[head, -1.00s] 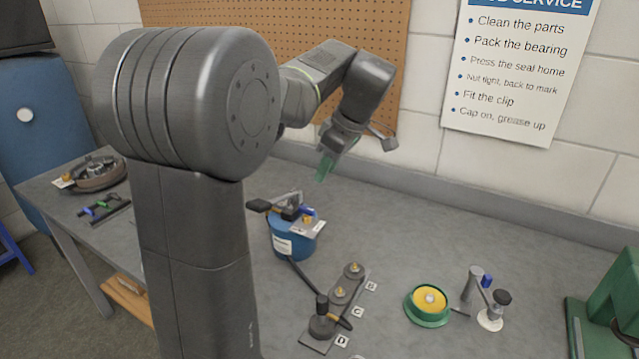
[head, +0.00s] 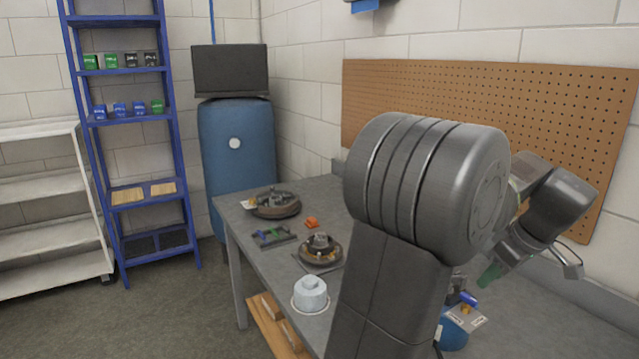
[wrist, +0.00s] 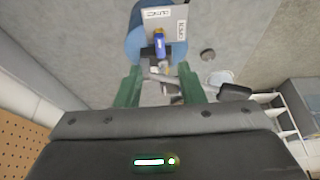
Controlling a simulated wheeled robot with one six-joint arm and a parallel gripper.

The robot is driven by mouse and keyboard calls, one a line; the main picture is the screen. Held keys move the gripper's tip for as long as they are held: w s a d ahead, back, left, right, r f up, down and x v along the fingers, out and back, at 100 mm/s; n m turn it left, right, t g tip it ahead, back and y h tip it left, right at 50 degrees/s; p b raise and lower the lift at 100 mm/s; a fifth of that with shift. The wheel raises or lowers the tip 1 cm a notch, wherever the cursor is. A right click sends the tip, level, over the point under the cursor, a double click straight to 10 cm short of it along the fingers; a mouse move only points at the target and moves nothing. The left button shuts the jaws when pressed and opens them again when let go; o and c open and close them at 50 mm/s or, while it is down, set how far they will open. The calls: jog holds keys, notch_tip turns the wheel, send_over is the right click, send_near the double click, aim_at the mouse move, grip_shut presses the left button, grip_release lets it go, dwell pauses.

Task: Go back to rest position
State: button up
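My gripper (head: 490,276) hangs above the grey workbench (head: 540,325) at the right of the head view, in front of the pegboard. In the wrist view my gripper (wrist: 160,84) shows two green fingers apart with nothing held between them. A blue drum (wrist: 134,42) with a labelled plate (wrist: 165,22) and a blue-handled item (wrist: 159,45) lies below and beyond the fingers. The blue drum also shows in the head view (head: 455,335), partly hidden by my arm.
On the bench's left part stand a hub assembly (head: 276,205), a second hub (head: 320,250), a small rack (head: 272,236), an orange piece (head: 311,222) and a white container (head: 310,294). The pegboard (head: 480,100) and wall are close behind my arm. Blue shelving (head: 148,195) stands left, past open floor.

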aim_at(471, 298)
jog(key=x, duration=0.7)
jog(key=shift+w+f, duration=0.1)
jog(key=shift+f, duration=0.2)
